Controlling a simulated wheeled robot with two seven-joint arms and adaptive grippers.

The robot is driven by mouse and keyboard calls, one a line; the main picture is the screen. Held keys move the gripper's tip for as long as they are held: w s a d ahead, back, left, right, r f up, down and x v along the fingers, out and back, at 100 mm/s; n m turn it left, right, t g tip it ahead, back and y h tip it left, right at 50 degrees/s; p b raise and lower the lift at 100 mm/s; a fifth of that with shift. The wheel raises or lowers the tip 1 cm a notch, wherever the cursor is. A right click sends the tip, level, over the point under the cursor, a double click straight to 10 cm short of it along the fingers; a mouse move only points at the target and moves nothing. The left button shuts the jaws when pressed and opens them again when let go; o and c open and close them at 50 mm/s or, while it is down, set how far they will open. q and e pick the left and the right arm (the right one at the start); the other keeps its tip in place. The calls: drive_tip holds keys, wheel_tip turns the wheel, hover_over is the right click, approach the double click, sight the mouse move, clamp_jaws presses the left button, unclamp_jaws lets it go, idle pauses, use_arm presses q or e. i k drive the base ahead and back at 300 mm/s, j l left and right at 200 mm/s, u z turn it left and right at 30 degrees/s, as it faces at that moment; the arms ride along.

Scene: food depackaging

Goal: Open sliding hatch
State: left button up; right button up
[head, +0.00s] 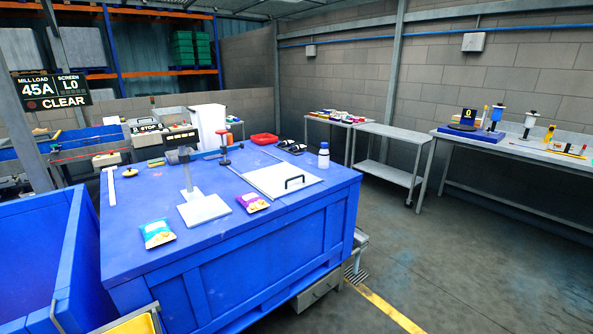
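A pale flat hatch panel (268,181) lies on the right part of the top of a large blue box-like bench (165,250). A dark bar handle (294,182) stands up near its front right edge. A thin rail line runs along the panel's left side. No opening shows beside the panel. Neither of my grippers is in view.
Floor (440,270) to the right is clear.

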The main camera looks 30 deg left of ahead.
sight(277, 180)
drive_tip(key=i+u, duration=0.2)
drive_tip(key=i, duration=0.3)
drive_tip(key=i+l+u, duration=0.15)
drive_tip(key=i, duration=0.3)
drive_tip(key=i+l+u, duration=0.2)
drive_tip(key=i, duration=0.3)
